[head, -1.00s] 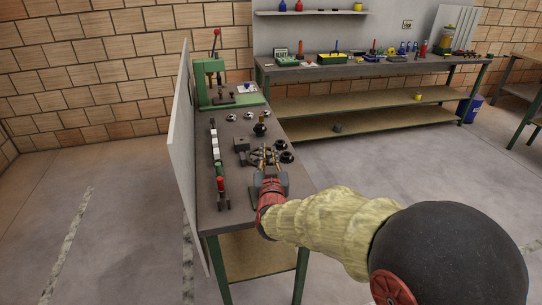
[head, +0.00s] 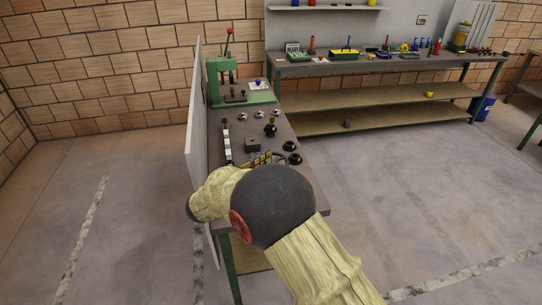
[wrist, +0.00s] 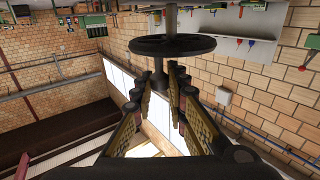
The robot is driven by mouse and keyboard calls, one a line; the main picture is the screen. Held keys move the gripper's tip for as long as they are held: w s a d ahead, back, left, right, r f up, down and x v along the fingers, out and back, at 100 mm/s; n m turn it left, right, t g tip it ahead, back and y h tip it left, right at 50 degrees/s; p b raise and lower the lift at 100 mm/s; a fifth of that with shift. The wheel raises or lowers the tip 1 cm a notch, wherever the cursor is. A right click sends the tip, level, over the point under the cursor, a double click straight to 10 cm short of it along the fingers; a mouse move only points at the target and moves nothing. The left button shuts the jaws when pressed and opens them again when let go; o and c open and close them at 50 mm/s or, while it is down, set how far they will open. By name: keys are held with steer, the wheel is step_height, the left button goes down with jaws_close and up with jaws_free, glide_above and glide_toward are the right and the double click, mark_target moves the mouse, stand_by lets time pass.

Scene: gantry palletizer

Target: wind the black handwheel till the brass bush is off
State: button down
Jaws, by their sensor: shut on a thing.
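The black handwheel (wrist: 172,45) fills the top middle of the wrist view, its rim seen nearly edge-on, with a dark shaft beyond it. A short dark grip hangs from the wheel between my fingers. My gripper (wrist: 161,88) is shut on this part of the handwheel; its padded fingers stand on both sides of it. In the head view, the yellowish fingers of my gripper (head: 262,158) show just past my arm, over the bench. My arm hides the gripper's body and part of the wheel there. I cannot make out the brass bush in any view.
A green press (head: 238,98) stands at the bench's far end. A grey block (head: 252,145) and black knobs (head: 294,159) sit close to my gripper. A pale panel (head: 194,115) rises along the bench's left edge. The floor to the right is open.

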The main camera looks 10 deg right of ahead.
steer(key=shift+w+a+r+m+g+h+p, duration=0.15)
steer(key=shift+m+g+h+p, duration=0.2)
steer(key=shift+g, duration=0.2)
steer(key=shift+w+a+f+m+g+h+p, duration=0.15)
steer(key=shift+m+g+h, duration=0.1)
steer(key=shift+m+g, duration=0.25)
steer(key=shift+r, duration=0.1)
steer(key=c, duration=1.9)
jaws_free()
steer(key=shift+o, duration=0.7)
steer(key=shift+s, duration=0.1)
step_height(320, 180, up, 10)
steer(key=shift+f, duration=0.1)
